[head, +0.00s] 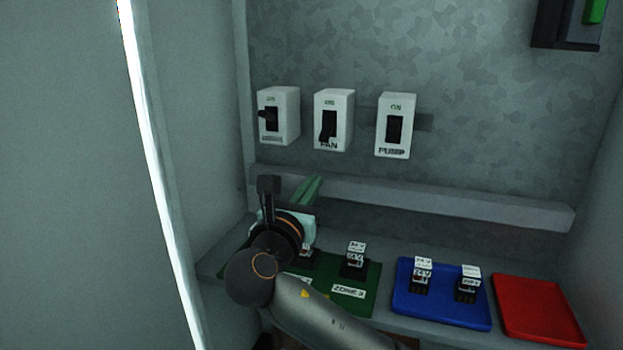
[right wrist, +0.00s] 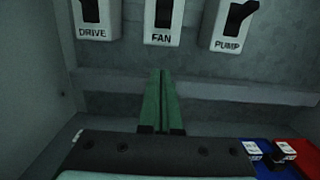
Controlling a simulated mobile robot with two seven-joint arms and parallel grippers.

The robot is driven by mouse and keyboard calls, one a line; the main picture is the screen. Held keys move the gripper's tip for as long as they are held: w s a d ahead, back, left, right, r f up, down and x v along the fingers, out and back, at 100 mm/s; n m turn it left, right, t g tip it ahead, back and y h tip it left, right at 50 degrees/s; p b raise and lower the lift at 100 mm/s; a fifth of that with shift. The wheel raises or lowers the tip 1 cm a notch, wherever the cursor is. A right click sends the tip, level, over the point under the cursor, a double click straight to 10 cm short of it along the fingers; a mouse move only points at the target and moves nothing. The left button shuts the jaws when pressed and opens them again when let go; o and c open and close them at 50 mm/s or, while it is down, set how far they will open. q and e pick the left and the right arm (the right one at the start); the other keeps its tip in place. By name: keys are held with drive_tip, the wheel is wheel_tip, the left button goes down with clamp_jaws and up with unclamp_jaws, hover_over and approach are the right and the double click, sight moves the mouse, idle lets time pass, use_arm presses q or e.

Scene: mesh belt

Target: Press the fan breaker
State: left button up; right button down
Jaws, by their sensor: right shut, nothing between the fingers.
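The fan breaker (head: 341,106) is a white box with a black toggle, mounted on the back wall between two similar boxes. Its toggle juts out toward the lower part of the box in the head view. In the right wrist view the fan breaker (right wrist: 161,38) is at the top centre, cut off by the frame, with its FAN label readable. My right gripper (head: 315,185) has green fingers, shut with nothing between them. Its fingertips (right wrist: 161,74) point toward the wall below the fan breaker, apart from it. My left gripper is not in view.
The drive breaker (right wrist: 92,33) is left of the fan breaker and the pump breaker (head: 396,137) right. A grey rail (head: 450,203) runs below them. The shelf holds a green tray (head: 370,280), blue tray (head: 450,312) and red tray (head: 540,310); small labelled blocks stand on green and blue.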

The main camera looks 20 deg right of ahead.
sight(326, 134)
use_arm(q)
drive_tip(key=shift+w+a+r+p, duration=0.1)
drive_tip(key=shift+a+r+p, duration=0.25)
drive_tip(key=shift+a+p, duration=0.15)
use_arm(e)
drive_tip(key=w+d+r, duration=0.3)
drive_tip(key=w+r, duration=0.1)
drive_tip(key=shift+w+d+r, duration=0.15)
drive_tip(key=shift+w+r, duration=0.05)
drive_tip(key=shift+w, duration=0.2)
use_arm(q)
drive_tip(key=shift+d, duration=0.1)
